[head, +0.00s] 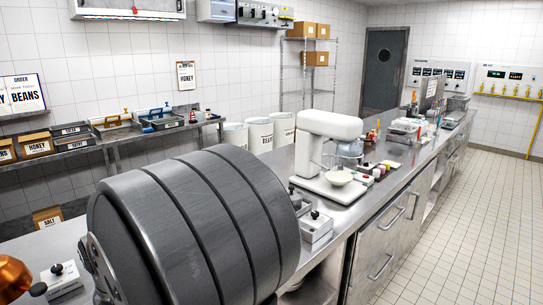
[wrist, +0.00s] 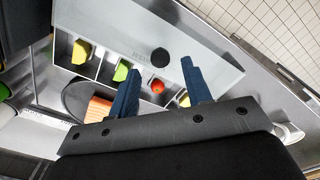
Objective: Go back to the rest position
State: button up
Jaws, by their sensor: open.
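My gripper (wrist: 160,64) shows in the wrist view with its two dark blue fingers spread apart. Nothing is held between them. Beyond the fingers is a metal tray (wrist: 200,50) with a row of compartments. A small red piece (wrist: 157,87) lies in a compartment seen between the fingers, apart from them. An orange ridged block (wrist: 98,109) lies on a dark round surface left of the left finger and is partly hidden by it. I cannot make out my gripper in the head view.
Yellow (wrist: 81,51) and green (wrist: 121,72) pieces sit in other compartments. In the head view, a white mixer (head: 325,150) stands on the long steel counter (head: 385,182). A large dark ribbed form hides the near counter. The tiled floor (head: 465,220) at right is clear.

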jog(key=shift+f, duration=1.45)
notch_tip(320, 180, up, 17)
notch_tip(320, 180, down, 17)
jog(key=shift+w+a+f, duration=0.1)
jog(key=shift+f, duration=0.05)
jog(key=w+a, duration=0.2)
jog(key=w+a+r, duration=0.1)
jog(key=w+a, duration=0.2)
notch_tip(320, 180, up, 17)
jog(key=w+d+f+m, duration=0.2)
jog(key=w+m, duration=0.4)
jog(key=w, duration=0.8)
jog(key=shift+f, duration=0.35)
